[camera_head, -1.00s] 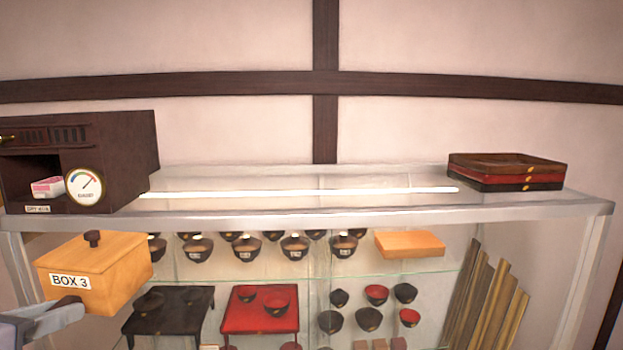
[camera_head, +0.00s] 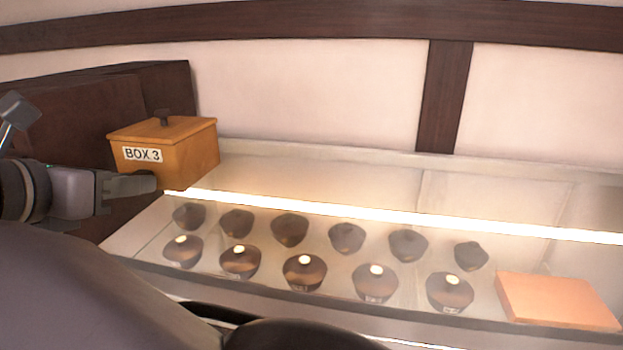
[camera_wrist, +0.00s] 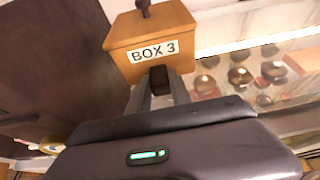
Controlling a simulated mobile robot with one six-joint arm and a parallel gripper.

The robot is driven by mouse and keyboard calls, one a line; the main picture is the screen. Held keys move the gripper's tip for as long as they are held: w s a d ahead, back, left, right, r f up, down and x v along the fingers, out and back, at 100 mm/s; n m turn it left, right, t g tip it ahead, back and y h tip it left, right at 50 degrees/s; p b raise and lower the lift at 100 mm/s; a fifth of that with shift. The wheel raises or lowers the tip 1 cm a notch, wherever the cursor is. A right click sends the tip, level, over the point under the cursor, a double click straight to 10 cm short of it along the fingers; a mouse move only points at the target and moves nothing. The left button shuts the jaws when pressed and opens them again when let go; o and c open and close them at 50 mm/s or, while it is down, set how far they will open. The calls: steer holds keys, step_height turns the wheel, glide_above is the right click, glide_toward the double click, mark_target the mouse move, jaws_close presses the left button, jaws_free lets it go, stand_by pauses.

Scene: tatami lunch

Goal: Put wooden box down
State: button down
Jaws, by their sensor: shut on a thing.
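The wooden box (camera_head: 180,158) is light orange-brown, with a lid, a dark knob and a white label reading "BOX 3". My gripper (camera_head: 150,183) is shut on the lower front of the box, at its left in the head view. The box is upright or nearly so, and it shows near the left end of the glass display case. In the wrist view the box (camera_wrist: 150,42) is straight ahead, and the gripper (camera_wrist: 158,82) meets it just below the label. I cannot tell whether its underside touches the case top.
The glass-topped case (camera_head: 300,160) has a clear top right of the box. Several lidded bowls (camera_head: 305,272) and an orange block (camera_head: 556,298) are inside it. A dark cabinet (camera_head: 70,130) stands left of and behind the box. A wall is behind the case.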

steer(key=b, duration=0.1)
glide_above(137, 267)
steer(key=f, duration=0.3)
steer(key=s+f, duration=0.1)
steer(key=f, duration=0.1)
steer(key=shift+a, duration=0.1)
steer(key=f, duration=0.1)
steer(key=w+f, duration=0.1)
steer(key=f, duration=0.1)
steer(key=f+b, duration=0.1)
steer(key=shift+w+d+f, duration=0.2)
steer(key=shift+w+f, duration=0.1)
steer(key=shift+s+a+r, duration=0.1)
steer(key=shift+s, duration=0.35)
steer(key=c, duration=1.2)
jaws_free()
steer(key=shift+w+f, duration=0.2)
steer(key=shift+w, duration=0.1)
steer(key=shift+o, duration=0.2)
steer(key=shift+s, duration=0.15)
